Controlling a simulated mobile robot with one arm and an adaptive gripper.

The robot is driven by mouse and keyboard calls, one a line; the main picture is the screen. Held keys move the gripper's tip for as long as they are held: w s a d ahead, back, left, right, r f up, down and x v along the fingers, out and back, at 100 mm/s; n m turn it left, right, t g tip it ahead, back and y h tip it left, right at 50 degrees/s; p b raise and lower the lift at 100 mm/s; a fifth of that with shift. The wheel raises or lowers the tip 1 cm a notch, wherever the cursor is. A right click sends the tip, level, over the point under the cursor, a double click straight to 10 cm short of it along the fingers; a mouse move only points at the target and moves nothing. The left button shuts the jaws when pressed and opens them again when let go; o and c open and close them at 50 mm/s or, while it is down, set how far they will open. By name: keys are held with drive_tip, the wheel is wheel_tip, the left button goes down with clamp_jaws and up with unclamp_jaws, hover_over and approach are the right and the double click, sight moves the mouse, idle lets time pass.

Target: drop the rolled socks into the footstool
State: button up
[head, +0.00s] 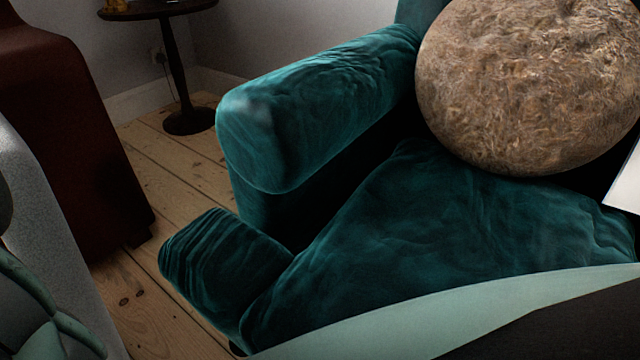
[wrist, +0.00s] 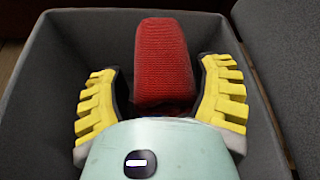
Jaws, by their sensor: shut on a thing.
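The rolled socks (wrist: 162,62) are a red knitted bundle, seen in the wrist view between the two yellow fingers of my gripper (wrist: 160,82). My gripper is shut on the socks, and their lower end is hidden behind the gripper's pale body. The footstool (wrist: 75,48) shows as an open grey box around and behind the socks, with its walls on the left, back and right. The socks appear over or inside its opening; how high they are above its bottom I cannot tell. The head view does not clearly show the gripper or the socks.
In the head view, a teal armchair (head: 300,115) with a big round brown cushion (head: 525,85) fills the middle and right. A dark side table (head: 175,65) stands behind. A dark red piece of furniture (head: 70,130) is at left. Bare floorboards (head: 160,170) show between them.

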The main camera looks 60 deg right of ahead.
drive_tip(key=o, duration=1.1)
drive_tip(key=shift+s, duration=0.1)
drive_tip(key=v, duration=1.2)
